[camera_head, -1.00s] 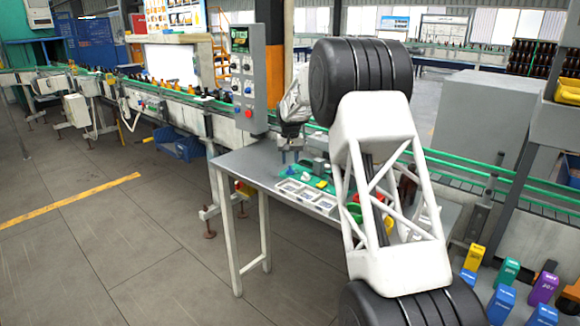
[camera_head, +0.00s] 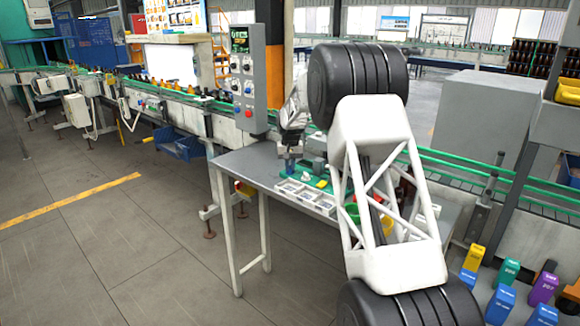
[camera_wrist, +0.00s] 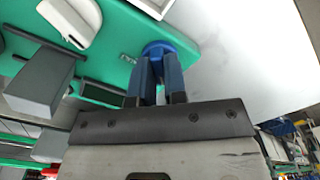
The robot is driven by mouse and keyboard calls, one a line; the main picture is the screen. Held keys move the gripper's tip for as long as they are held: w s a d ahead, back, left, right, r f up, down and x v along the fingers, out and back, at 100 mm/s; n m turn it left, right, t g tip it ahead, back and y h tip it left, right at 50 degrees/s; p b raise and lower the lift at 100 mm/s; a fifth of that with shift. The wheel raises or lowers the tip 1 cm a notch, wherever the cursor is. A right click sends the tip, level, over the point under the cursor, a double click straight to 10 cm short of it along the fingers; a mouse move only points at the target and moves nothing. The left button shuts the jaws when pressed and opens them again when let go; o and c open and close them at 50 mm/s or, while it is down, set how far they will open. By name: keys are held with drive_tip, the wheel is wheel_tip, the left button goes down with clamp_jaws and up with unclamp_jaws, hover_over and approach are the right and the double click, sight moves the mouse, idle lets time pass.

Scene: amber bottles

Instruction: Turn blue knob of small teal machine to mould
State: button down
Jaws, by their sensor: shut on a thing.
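The small teal machine (camera_wrist: 110,55) fills the upper left of the wrist view, with a flat green-teal body and grey blocks on it. Its blue knob (camera_wrist: 158,48) sits near its edge, with small lettering on the body beside it. My gripper (camera_wrist: 156,75) has both fingers closed around the knob, and they partly hide it. In the head view my gripper (camera_head: 290,165) is small at the table, beside the teal machine (camera_head: 312,170). The lettering and the knob's setting are too small to read.
The grey table (camera_head: 236,166) also bears white trays (camera_head: 306,195) in front of the machine. A control panel (camera_head: 243,75) with buttons stands behind at the left. Coloured boxes (camera_head: 505,270) stand at the lower right. Bare tabletop shows left of the gripper.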

sight(290, 167)
drive_tip(key=shift+r+m, duration=0.1)
drive_tip(key=shift+m, duration=0.2)
drive_tip(key=m, duration=0.8)
idle(0.4)
idle(0.4)
drive_tip(key=c, duration=1.2)
unclamp_jaws()
drive_tip(key=shift+o, duration=0.2)
drive_tip(key=shift+r, duration=3.85)
